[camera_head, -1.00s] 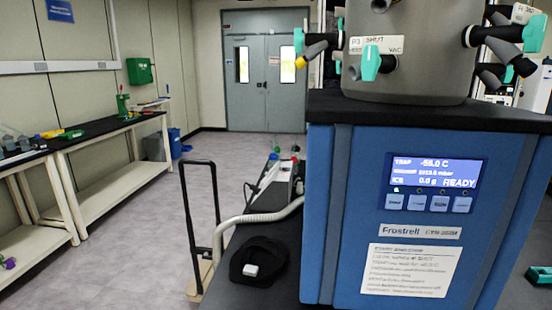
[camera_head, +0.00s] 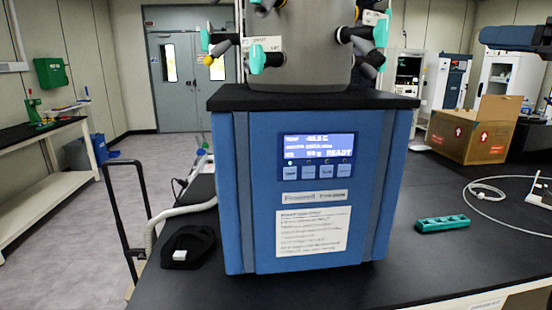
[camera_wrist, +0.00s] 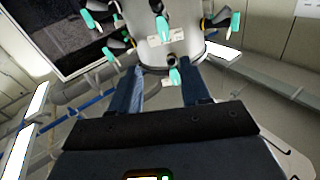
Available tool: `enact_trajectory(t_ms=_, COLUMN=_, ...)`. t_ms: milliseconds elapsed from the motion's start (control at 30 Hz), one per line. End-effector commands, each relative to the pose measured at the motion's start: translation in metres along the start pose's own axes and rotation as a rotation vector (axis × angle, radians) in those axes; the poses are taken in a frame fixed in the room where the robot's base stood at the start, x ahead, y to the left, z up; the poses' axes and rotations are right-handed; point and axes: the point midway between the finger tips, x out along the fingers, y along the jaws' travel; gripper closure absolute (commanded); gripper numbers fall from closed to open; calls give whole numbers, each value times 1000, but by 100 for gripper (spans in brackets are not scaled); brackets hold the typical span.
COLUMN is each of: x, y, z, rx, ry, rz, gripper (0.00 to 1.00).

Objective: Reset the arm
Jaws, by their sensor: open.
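My gripper (camera_wrist: 158,74) shows in the wrist view as two blue fingers standing apart, with nothing between them. Its dark body fills the lower part of that view. Beyond the fingers is the steel drum (camera_wrist: 165,25) with teal-handled valves. In the head view, a dark blue-grey part of my arm (camera_head: 515,37) enters at the upper right edge, clear of the machine. The gripper's fingers cannot be made out there. The blue freeze dryer (camera_head: 240,190) stands on the black bench with its screen lit and reading READY. The drum (camera_head: 305,50) sits on its black top.
A teal rack (camera_head: 442,223) lies on the bench right of the dryer. A cardboard box (camera_head: 470,133) and a white coiled cable (camera_head: 490,192) are farther right. A black cap-like item (camera_head: 185,250) and a hose (camera_head: 172,214) lie at left. The front right bench is clear.

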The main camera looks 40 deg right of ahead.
Motion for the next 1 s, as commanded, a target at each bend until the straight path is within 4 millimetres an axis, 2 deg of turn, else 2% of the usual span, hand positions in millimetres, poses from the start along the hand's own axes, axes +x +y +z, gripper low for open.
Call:
enact_trajectory(t_ms=233, x=28, y=-1, z=40, rx=99, ry=45, rz=9, gripper=53)
enact_trajectory(t_ms=367, x=46, y=-4, z=71, rx=170, ry=71, rz=24, gripper=53)
enact_trajectory(t_ms=567, x=82, y=-24, z=149, rx=312, ry=100, rz=73, gripper=53)
enact_trajectory(t_ms=700, x=97, y=-48, z=209, rx=392, ry=97, rz=121, gripper=53)
enact_trajectory(t_ms=833, x=103, y=-76, z=264, rx=444, ry=78, rz=169, gripper=53)
enact_trajectory(t_ms=1000, x=96, y=-120, z=331, rx=477, ry=31, rz=226, gripper=53)
